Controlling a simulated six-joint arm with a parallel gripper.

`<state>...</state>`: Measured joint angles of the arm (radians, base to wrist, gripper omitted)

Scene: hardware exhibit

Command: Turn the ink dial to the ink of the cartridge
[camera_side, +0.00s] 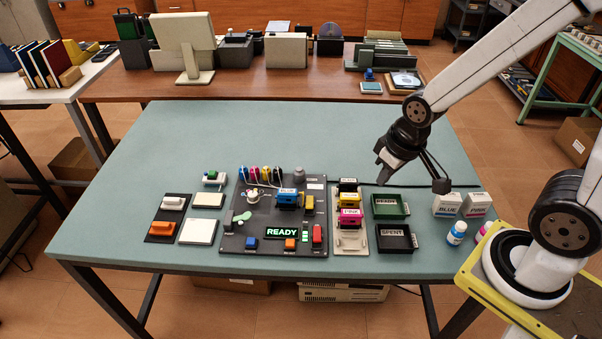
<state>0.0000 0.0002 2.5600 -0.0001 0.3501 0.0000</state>
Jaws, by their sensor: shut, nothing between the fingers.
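A dark control panel (233,222) lies on the green table. A blue cartridge labelled BLUE (287,197) sits in a holder on the panel. A pale knob (254,196), which looks like the ink dial, is on the panel left of the cartridge, below a row of small coloured ink pots (262,174). Its pointing direction is too small to tell. My gripper (384,181) is shut and empty, to the right of the panel and above the table, apart from the dial and the cartridge.
A rack (349,241) holds black, yellow and pink cartridges right of the panel. The READY (388,199) and SPENT (393,231) trays lie beyond it. The panel's display (282,232) reads READY. Boxes (447,205) and bottles stand at right. The table's upper left is clear.

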